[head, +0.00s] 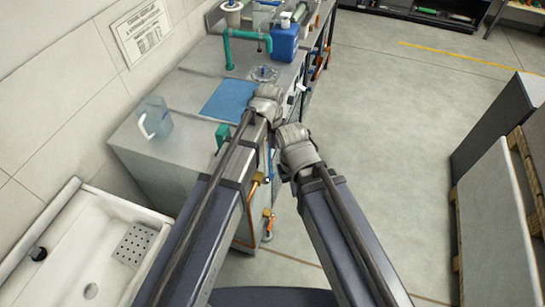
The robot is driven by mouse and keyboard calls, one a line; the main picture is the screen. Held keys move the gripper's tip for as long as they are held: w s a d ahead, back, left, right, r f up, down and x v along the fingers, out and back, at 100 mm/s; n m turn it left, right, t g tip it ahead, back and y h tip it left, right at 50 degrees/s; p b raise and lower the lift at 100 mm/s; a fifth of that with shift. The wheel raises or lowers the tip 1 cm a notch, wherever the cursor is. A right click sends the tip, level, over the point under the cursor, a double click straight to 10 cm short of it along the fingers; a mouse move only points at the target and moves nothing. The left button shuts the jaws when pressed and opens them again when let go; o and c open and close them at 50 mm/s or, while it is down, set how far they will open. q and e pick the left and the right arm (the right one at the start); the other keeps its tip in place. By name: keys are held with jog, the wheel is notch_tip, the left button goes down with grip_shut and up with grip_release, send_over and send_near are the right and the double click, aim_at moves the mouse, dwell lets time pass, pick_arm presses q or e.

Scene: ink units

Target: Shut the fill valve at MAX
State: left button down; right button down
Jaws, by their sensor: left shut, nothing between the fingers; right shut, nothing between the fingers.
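My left gripper (267,93) is shut and empty above the bench's front edge, beside the right edge of a blue mat (228,101). My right gripper (291,134) is shut and empty, lower in the picture and in front of the bench. A green pipe with a tap (246,36) stands at the back of the bench. A blue container (285,40) with a white cap is right of it. Small blue and white handles (301,87) show at the bench front, close to the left gripper. I cannot tell which handle is the fill valve, nor read a MAX mark.
A clear jug (155,117) stands on the near left of the bench. A white sink (60,254) is at lower left. Orange-handled pipework (268,222) sticks out low on the bench front. Open floor (385,130) lies to the right, before panels on a pallet (493,220).

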pick_arm(q)
jog(key=shift+w, duration=0.1)
dwell(0.3)
jog(key=b, duration=1.1)
send_over(272, 173)
jog(key=w, duration=0.2)
notch_tip(272, 173, down, 11)
jog(key=shift+s+d+f+b, duration=0.1)
jog(key=shift+s+f+b, duration=0.7)
jog(key=shift+s, duration=0.05)
jog(key=shift+s+f+b, duration=0.25)
jog(key=shift+s+b, duration=0.05)
